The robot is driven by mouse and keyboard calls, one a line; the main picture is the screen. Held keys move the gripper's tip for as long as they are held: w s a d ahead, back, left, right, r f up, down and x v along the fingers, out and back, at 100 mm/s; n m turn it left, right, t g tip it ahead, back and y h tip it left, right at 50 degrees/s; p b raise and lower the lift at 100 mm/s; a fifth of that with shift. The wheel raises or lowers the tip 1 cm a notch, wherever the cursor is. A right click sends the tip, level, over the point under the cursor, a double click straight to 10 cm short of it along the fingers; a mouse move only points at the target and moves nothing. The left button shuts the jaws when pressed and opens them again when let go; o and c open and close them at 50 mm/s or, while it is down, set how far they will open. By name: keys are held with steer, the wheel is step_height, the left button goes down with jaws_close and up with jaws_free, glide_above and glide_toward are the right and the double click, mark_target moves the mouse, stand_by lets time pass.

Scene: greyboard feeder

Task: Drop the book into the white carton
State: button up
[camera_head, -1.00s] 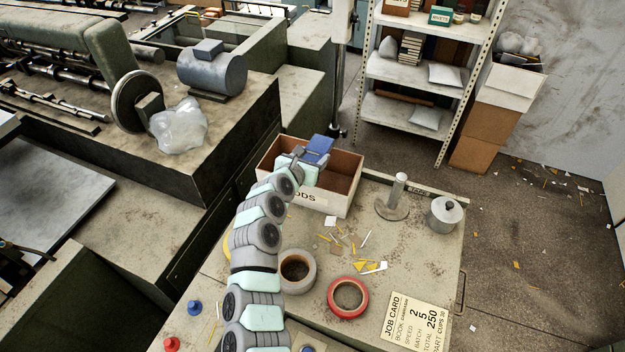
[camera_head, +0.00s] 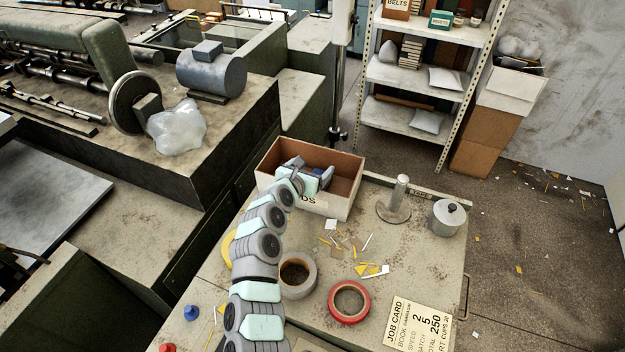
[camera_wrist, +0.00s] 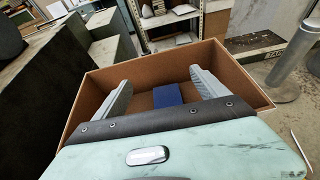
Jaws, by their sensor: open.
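The white carton (camera_head: 335,202) stands at the far end of the bench, with a brown inside and a partly hidden label on its front. It also shows in the wrist view (camera_wrist: 245,82). The blue book (camera_wrist: 167,95) lies inside the carton, between and beyond my fingers in the wrist view. In the head view a small blue patch of the book (camera_head: 323,172) shows beside my gripper. My gripper (camera_wrist: 160,88) is open, its two fingers apart and reaching into the carton. It also shows at the carton in the head view (camera_head: 312,172). No contact between fingers and book is visible.
A spindle on a round base (camera_head: 393,210) and a lidded metal pot (camera_head: 446,217) stand right of the carton. A grey tape roll (camera_head: 298,290), a red tape roll (camera_head: 349,316) and paper scraps lie nearer. A job card (camera_head: 418,325) lies at the front right.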

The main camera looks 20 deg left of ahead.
steer(key=v, duration=1)
steer(key=shift+s+r+p, duration=0.25)
steer(key=shift+s+p, duration=0.05)
steer(key=shift+s, duration=0.05)
stand_by(0.3)
